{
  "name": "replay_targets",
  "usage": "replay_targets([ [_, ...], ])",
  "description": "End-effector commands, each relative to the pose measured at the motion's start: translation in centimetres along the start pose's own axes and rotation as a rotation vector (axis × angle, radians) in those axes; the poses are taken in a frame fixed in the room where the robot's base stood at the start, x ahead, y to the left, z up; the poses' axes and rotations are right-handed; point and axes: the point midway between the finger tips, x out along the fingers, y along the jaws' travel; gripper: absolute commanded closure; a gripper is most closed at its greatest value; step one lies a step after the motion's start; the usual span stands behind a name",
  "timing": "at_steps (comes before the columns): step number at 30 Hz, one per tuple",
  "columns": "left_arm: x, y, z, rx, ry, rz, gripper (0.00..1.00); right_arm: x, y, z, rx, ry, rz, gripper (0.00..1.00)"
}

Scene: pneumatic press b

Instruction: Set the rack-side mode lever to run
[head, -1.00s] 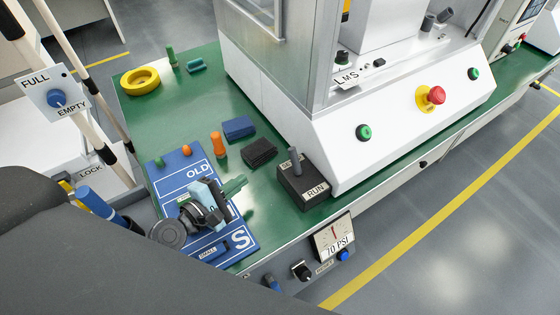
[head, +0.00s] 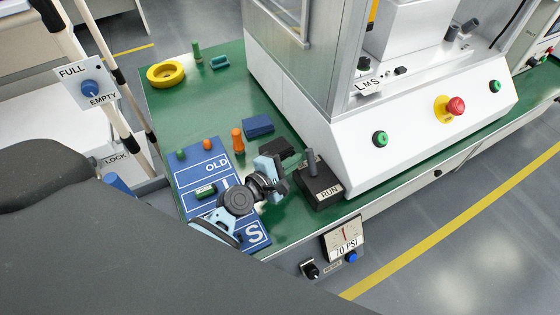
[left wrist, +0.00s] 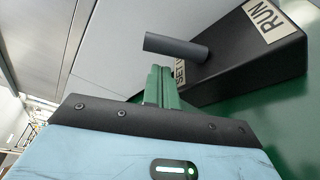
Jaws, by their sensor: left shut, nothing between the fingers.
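The mode lever (head: 311,163) is a dark grey peg on a black box (head: 326,198) at the table's front edge, beside the white press. It stands nearly upright, leaning slightly away from the RUN label. In the left wrist view the lever (left wrist: 175,47) juts from the box (left wrist: 245,62), with RUN at the far end and a SET label near its base. My left gripper (head: 293,172) is just left of the box. Its green fingers (left wrist: 160,87) are shut and empty, close to the lever; contact cannot be told. My right gripper is not in view.
A blue marked board (head: 190,180) with small pegs lies left of the box. An orange peg (head: 238,141), blue block (head: 258,126) and black block (head: 276,148) stand behind my gripper. The press (head: 410,140) walls off the right. A pressure gauge (head: 343,238) hangs below the table edge.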

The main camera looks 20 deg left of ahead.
Motion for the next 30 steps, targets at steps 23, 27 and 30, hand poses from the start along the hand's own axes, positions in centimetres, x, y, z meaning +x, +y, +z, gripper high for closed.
replay_targets([
  [23,-0.01,-0.2,0.98,0.045,0.001,0.013,1.0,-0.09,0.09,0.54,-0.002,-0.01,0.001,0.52],
  [27,-0.05,-0.15,1.1,0.061,0.001,0.019,1.0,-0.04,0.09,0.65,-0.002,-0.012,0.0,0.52],
  [30,-0.09,-0.15,1.19,0.076,0.001,0.024,1.0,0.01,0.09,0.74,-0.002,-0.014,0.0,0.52],
])
